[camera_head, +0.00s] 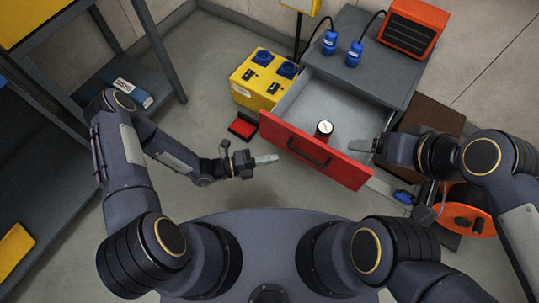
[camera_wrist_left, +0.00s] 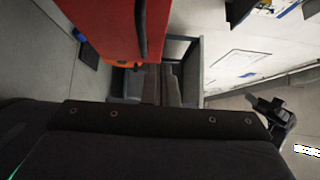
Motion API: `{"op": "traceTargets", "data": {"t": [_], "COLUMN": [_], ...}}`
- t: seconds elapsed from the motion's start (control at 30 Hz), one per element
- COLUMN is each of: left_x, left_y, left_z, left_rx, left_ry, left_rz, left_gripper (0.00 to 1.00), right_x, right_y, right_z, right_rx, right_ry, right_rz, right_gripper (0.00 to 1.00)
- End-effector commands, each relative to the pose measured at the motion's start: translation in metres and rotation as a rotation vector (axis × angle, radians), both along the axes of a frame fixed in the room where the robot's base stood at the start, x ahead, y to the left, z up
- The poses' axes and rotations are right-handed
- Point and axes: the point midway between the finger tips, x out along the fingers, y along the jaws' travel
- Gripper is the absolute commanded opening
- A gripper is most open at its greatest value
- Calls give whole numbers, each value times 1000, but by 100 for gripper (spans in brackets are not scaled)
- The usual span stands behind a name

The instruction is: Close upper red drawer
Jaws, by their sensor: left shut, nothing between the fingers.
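The upper red drawer (camera_head: 285,138) is pulled far out of the grey cabinet (camera_head: 350,45). Its red front has a black bar handle and also fills the upper left of the left wrist view (camera_wrist_left: 95,25). My left gripper (camera_head: 272,159) is shut and empty, in front of the drawer front's left part, apart from the handle. Its fingers show in the left wrist view (camera_wrist_left: 163,85). My right gripper (camera_head: 358,146) is at the drawer front's right end; whether it touches is unclear.
A yellow box with blue sockets (camera_head: 263,78) stands left of the drawer, with a small red object (camera_head: 243,128) on the floor. An orange heater (camera_head: 410,30) and blue plugs (camera_head: 354,54) sit on the cabinet. An orange reel (camera_head: 468,208) lies under my right arm.

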Motion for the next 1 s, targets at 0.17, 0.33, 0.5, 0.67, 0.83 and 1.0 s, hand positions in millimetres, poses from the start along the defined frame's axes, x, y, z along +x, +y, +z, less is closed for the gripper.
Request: {"op": "traceTargets", "data": {"t": [0.17,0.33,0.5,0.67,0.83,1.0], "left_x": [6,12,36,45,47,46], "left_y": [-40,-74,-85,-91,-92,-92], "left_z": [-2,-2,-2,-1,0,0], "left_rx": [-2,1,2,2,2,2], "left_ry": [-2,-3,-6,-4,-4,-4], "left_rz": [-5,-6,-3,-2,-2,-2], "left_gripper": [0,0,0,0,0,0], "right_x": [0,0,0,0,0,0], "right_y": [0,0,0,0,0,0], "right_z": [-8,-15,-23,-25,-25,-25], "right_rx": [0,0,0,0,0,0], "right_ry": [0,0,0,0,0,0], "right_rz": [0,0,0,0,0,0], "right_gripper": [75,75,75,75,75,75]}}
